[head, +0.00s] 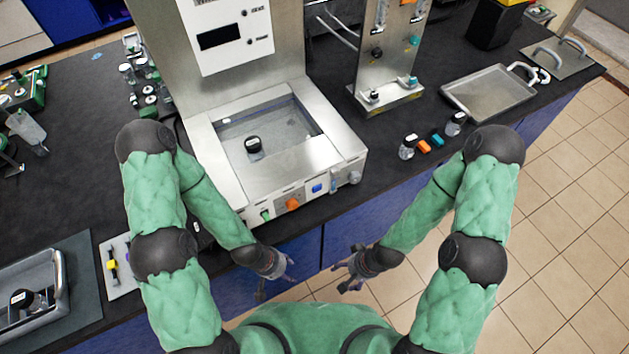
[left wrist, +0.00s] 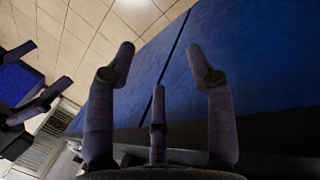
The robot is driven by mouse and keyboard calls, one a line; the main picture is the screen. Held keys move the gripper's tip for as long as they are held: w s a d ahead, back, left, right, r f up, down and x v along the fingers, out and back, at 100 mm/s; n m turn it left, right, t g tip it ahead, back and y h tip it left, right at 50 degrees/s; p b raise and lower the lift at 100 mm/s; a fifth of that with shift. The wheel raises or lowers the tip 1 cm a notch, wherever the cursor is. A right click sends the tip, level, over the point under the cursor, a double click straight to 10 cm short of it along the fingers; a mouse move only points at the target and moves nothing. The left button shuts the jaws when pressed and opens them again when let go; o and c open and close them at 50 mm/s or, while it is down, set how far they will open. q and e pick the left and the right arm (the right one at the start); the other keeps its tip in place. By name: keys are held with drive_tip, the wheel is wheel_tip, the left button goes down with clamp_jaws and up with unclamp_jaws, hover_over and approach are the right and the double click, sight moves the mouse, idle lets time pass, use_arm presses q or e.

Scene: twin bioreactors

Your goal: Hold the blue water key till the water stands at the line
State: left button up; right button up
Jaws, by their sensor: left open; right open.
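The blue water key (head: 317,188) is on the front panel of the steel bath (head: 338,133), between an orange key (head: 292,203) and a clear fitting at the right corner. A black-capped bottle (head: 253,146) stands inside the bath's basin. The water level and the line are too small to tell. My left gripper (head: 276,281) is open and empty, below and in front of the panel, apart from the key. Its spread fingers show in the left wrist view (left wrist: 158,75) against blue cabinet fronts. My right gripper (head: 346,270) is open and empty, lower right of the key.
Bottles with orange and blue blocks (head: 424,146) stand right of the bath on the dark bench (head: 385,180). A metal tray (head: 490,92) lies farther right. A grey tray (head: 60,290) with a bottle is at far left. The floor before the bench is clear.

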use_arm(q)
clamp_jaws()
idle(1.3)
